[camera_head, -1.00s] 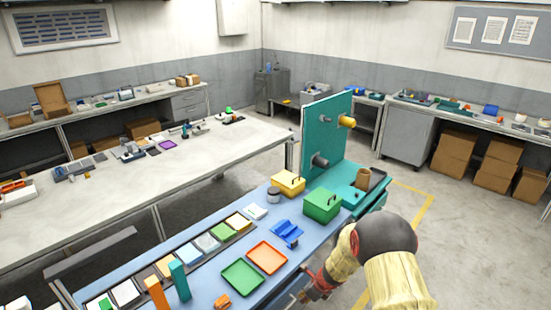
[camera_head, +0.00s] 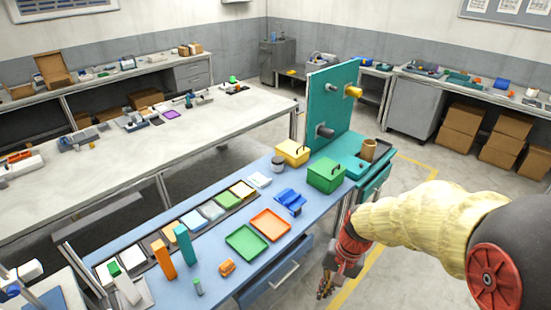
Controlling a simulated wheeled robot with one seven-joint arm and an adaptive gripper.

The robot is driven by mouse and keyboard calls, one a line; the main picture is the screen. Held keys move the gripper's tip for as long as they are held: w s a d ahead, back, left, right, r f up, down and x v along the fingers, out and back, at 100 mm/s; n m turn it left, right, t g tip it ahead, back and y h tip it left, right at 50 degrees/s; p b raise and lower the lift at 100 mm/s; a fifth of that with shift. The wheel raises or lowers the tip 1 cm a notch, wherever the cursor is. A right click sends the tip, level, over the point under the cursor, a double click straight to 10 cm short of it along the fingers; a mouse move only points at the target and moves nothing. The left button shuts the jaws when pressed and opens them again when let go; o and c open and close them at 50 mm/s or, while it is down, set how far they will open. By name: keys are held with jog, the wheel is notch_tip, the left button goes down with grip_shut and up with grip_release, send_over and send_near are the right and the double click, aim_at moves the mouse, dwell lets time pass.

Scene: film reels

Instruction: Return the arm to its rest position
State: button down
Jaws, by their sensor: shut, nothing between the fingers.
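My arm comes in from the right edge, its forearm in a cream-coloured cover. My gripper (camera_head: 325,290) hangs low beside the front edge of the blue workbench (camera_head: 215,280), pointing down over the floor. It is shut and empty, and it is apart from the bench. The gripper is small and dark in this view.
On the bench are a green tray (camera_head: 247,241), an orange tray (camera_head: 271,224), a green box (camera_head: 326,174) and a yellow box (camera_head: 293,152). A teal upright panel (camera_head: 332,108) stands at the far end. A drawer (camera_head: 283,268) juts out near my gripper.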

jog(key=s+d+r+n+t+h+b, duration=0.1)
jog(key=s+d+r+n+t, duration=0.1)
jog(key=s+r, duration=0.4)
jog(key=s+d+r+n+t+h+b, duration=0.1)
jog(key=s+d+r+n+t+b, duration=0.1)
jog(key=s+r, duration=0.4)
notch_tip(320, 180, up, 6)
jog(key=shift+s+d+f+n+t+h, duration=0.1)
jog(key=shift+s+d+n+t+h, duration=0.25)
jog(key=shift+d+t, duration=0.55)
jog(key=shift+a, duration=0.25)
